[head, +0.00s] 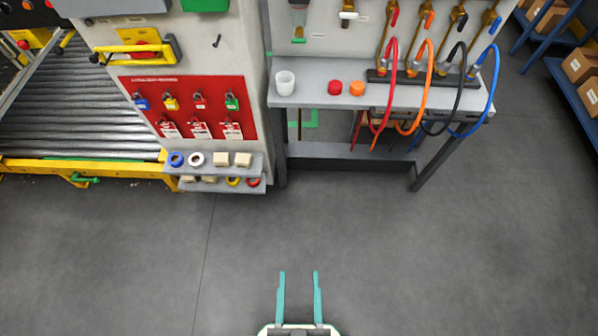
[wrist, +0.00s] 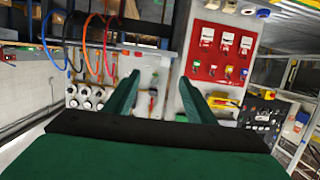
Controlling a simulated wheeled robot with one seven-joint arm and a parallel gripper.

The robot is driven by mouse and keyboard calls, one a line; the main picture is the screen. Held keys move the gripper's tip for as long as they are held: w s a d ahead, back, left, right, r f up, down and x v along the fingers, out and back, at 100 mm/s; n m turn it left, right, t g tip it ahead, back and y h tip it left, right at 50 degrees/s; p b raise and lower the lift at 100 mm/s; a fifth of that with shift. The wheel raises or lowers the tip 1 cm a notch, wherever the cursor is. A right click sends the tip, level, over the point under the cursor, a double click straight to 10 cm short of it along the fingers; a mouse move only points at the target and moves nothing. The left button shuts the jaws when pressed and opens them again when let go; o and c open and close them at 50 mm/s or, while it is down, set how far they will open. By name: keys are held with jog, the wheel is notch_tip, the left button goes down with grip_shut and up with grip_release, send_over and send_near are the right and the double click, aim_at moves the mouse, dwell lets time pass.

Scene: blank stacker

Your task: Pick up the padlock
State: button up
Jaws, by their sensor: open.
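Several small padlocks hang in a row on a red lockout board (head: 240,92) on the side of a grey cabinet. They are a blue padlock (head: 141,102), a yellow padlock (head: 171,103), a red padlock (head: 200,102) and a green padlock (head: 232,103). Red-and-white tags (head: 200,130) hang below them. The board also shows in the wrist view (wrist: 223,52), where the picture is upside down. My gripper (head: 299,274) is open and empty over the floor, well short of the board. Its two fingers are apart and touch nothing.
Below the board, a small two-level shelf (head: 213,171) holds tape rolls and blocks. To its right a workbench (head: 320,97) carries a white cup (head: 285,83), red and orange caps and coloured hoses. A roller conveyor (head: 60,105) lies left. The floor in front is clear.

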aim_at(231, 102)
jog(key=w+a+f+n+g, duration=0.1)
jog(key=w+f+g, duration=0.1)
jog(key=w+f, duration=0.6)
jog(key=w+a+f+g, duration=0.1)
jog(key=w+f, duration=0.2)
jog(key=w, duration=0.9)
jog(key=w+a+f+n+g, duration=0.1)
jog(key=w+f+g, duration=0.1)
jog(key=w+f, duration=0.6)
jog(key=w+a+r+m+g, duration=0.1)
jog(key=w+a+r, duration=0.3)
jog(key=w, duration=0.3)
jog(key=w+a+r+g, duration=0.2)
jog(key=w+a+r, duration=0.2)
jog(key=w, duration=0.3)
jog(key=w+a+r+m+g, duration=0.1)
jog(key=w+a+r+g, duration=0.2)
jog(key=a+r, duration=0.85)
jog(key=w, duration=1.1)
jog(key=shift+w+a+f, duration=0.15)
jog(key=shift+a+f, duration=0.25)
jog(key=shift+x, duration=1.1)
jog(key=shift+w+f, duration=0.3)
jog(key=shift+f, duration=0.1)
jog(key=c, duration=1.3)
